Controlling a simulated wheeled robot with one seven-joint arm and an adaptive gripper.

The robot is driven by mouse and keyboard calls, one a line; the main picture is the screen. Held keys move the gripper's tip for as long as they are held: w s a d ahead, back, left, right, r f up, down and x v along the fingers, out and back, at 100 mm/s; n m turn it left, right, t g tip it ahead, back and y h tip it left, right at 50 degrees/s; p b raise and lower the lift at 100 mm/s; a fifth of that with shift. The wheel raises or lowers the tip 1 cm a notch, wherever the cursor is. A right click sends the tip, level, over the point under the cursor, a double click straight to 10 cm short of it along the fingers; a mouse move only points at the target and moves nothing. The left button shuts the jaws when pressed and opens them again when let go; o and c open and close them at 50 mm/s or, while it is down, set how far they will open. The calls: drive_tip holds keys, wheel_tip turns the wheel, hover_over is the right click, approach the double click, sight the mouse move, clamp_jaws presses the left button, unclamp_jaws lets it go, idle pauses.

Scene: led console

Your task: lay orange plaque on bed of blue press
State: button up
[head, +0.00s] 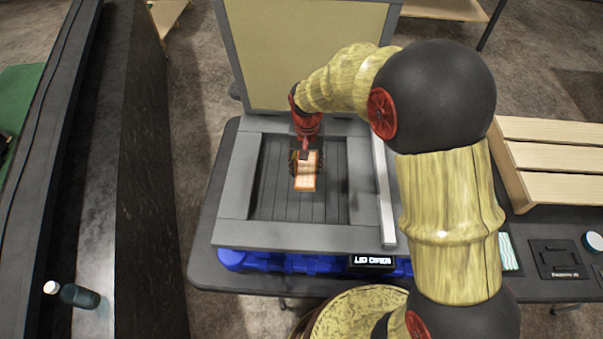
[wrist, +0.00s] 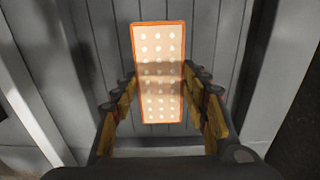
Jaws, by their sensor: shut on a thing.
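The orange plaque (head: 306,183) is a flat rectangle with an orange rim and a pale dotted face. My gripper (head: 305,158) is shut on it, with a finger along each long side in the wrist view (wrist: 160,84). The plaque (wrist: 158,45) is over the grey slatted bed (head: 270,190) of the press, inside its raised frame. I cannot tell whether it touches the slats. The press has a blue base (head: 310,264) under the grey frame, and its large lid (head: 305,55) stands open at the back.
A light bar (head: 384,195) runs along the frame's right side. A small black display (head: 372,261) is at the front. A wooden slatted rack (head: 555,160) and dark panels (head: 555,258) are at the right.

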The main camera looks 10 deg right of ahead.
sight(302, 173)
drive_tip(key=shift+w+a+f, duration=0.4)
drive_tip(key=shift+w+f, duration=0.1)
drive_tip(key=shift+f, duration=0.25)
drive_tip(key=shift+w+a+f+b, duration=0.1)
drive_tip(key=shift+f+b, duration=0.1)
drive_tip(key=shift+f, duration=0.7)
drive_tip(key=shift+w+a+f+b, duration=0.1)
drive_tip(key=shift+f+b, duration=0.05)
drive_tip(key=shift+f, duration=0.75)
drive_tip(key=shift+f, duration=0.15)
drive_tip(key=o, duration=1.2)
